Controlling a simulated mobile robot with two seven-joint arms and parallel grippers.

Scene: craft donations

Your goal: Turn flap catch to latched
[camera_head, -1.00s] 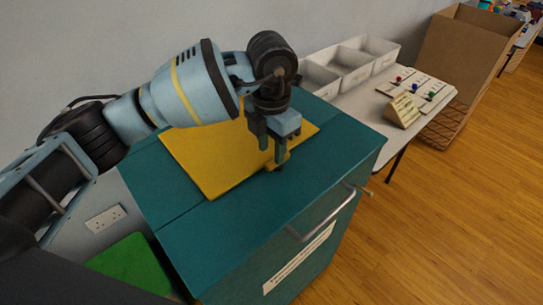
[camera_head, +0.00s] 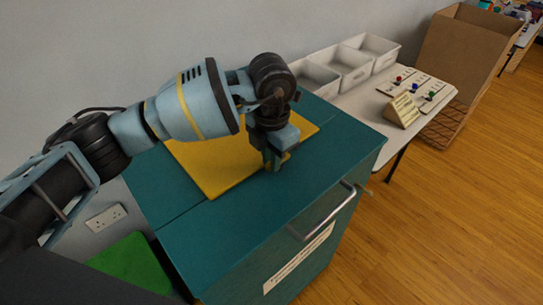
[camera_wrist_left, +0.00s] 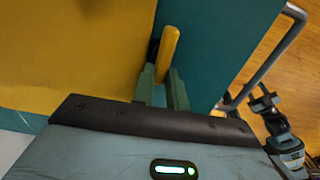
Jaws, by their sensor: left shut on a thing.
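The flap catch (camera_wrist_left: 168,48) is a small yellow lever at the edge of the yellow flap (camera_head: 215,170), on the teal cabinet top (camera_head: 235,225). In the left wrist view it points away from me, roughly along the flap's edge. My left gripper (camera_head: 272,163) points down at the flap's front right edge and is shut on the catch. The fingers (camera_wrist_left: 163,88) hide its near end. In the head view the gripper mostly covers the catch. What looks like my right gripper (camera_wrist_left: 264,103) shows small at the right of the left wrist view; its jaws are unclear.
A metal bar handle (camera_head: 325,215) sticks out from the cabinet front. White bins (camera_head: 345,65) and a small stand (camera_head: 403,110) are on the table behind to the right. A cardboard box (camera_head: 465,50) stands beyond. The front of the cabinet top is clear.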

